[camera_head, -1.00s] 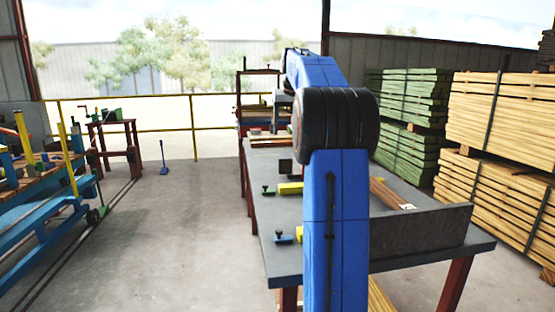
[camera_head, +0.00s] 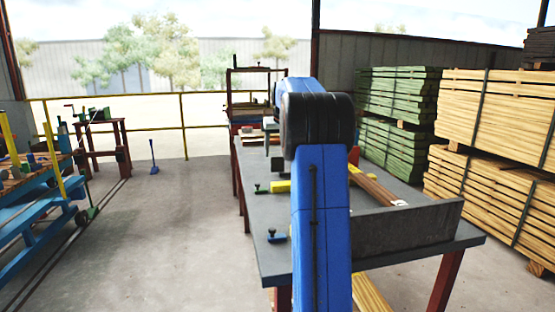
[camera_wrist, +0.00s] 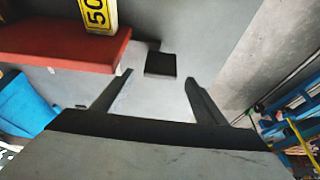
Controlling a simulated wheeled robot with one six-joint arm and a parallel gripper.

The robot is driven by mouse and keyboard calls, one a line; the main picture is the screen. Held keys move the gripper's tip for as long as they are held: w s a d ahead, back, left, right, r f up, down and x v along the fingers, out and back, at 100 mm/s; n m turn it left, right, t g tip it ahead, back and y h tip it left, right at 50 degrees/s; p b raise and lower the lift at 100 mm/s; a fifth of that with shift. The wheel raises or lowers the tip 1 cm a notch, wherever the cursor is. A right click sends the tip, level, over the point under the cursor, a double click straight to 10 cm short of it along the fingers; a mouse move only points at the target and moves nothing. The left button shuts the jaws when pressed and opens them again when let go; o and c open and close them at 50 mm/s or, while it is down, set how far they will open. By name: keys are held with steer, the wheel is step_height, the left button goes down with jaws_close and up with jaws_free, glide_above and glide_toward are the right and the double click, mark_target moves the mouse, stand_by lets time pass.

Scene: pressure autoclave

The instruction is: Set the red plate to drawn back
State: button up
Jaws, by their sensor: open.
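A red plate (camera_wrist: 65,45) crosses the upper left of the wrist view, with a yellow block (camera_wrist: 97,14) marked "50" over it. I take this red piece for the task's plate, though its link to the head view is unclear. A small red upright piece (camera_head: 354,156) shows just right of my arm in the head view. My gripper (camera_wrist: 155,86) is open and empty, its two dark fingers spread over a grey surface. The red plate lies left of the fingers, apart from them. In the head view my arm hides the gripper.
A dark square (camera_wrist: 160,64) lies beyond the fingertips. The grey bench (camera_head: 262,222) carries a green-handled yellow piece (camera_head: 280,186), a blue knob (camera_head: 276,236), and a dark upright board (camera_head: 410,228). Timber stacks (camera_head: 490,170) stand right.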

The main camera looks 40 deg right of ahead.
mark_target(278, 157)
steer(key=shift+x, duration=2.25)
steer(key=c, duration=1.5)
steer(key=w+d, duration=0.1)
steer(key=w, duration=0.2)
steer(key=w+d, duration=0.4)
steer(key=w, duration=0.1)
steer(key=shift+w+d, duration=0.15)
steer(key=shift+w, duration=0.15)
steer(key=shift+w+d+r, duration=0.1)
steer(key=shift+w+r, duration=0.05)
steer(key=o, duration=1.5)
